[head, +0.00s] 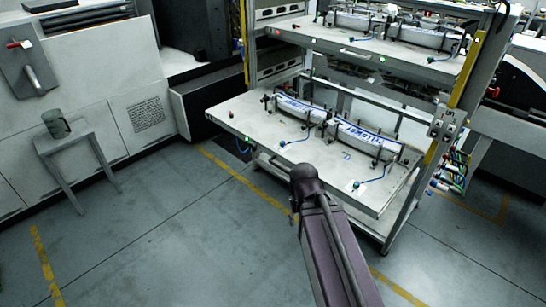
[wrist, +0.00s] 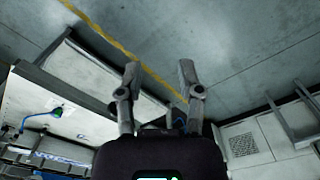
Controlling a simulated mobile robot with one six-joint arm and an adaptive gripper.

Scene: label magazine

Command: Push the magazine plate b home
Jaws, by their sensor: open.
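A lower magazine plate (head: 262,150) sticks out of the rack in the head view, with two label stacks in holders on it. An upper magazine plate (head: 365,63) with similar holders is above it. I see no letter that tells which plate is b. The edge of a plate with a blue cable also shows at the left of the wrist view (wrist: 40,95). My gripper (wrist: 158,74) is open and empty, with its fingers apart over floor and plate edge in the wrist view. It touches nothing that I can see. In the head view only my arm shows, in front of the lower plate.
The rack's right post (head: 466,75) carries a small switch box (head: 446,122). Cables hang beside it. A small grey table (head: 68,145) with a dark cylinder (head: 56,124) stands at the left. The floor (head: 150,235) in front is clear, with yellow lines.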

